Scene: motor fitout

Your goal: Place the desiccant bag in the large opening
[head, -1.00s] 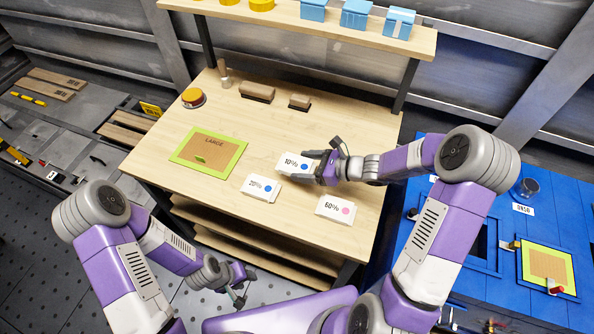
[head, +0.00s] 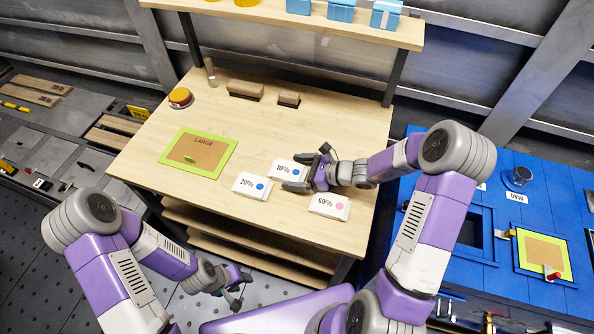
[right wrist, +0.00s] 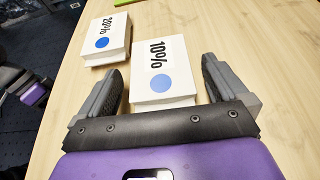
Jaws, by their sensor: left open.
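A white desiccant bag marked 10% with a blue dot (head: 284,170) lies on the wooden table; it also shows in the right wrist view (right wrist: 163,72). My right gripper (head: 303,178) is open around it, one finger on each side with gaps between fingers and bag. A 20% bag (head: 251,187) with a blue dot lies to its left, and a 60% bag (head: 328,206) with a pink dot lies in front. A green-framed brown panel labelled LARGE (head: 228,153) is on the table at the left. My left gripper (head: 238,290) is open and empty, low in front of the table.
A blue bench (head: 418,158) on the right has a dark square opening (head: 474,232) and a green-framed panel (head: 543,254). A shelf (head: 270,22) with blue boxes spans above.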

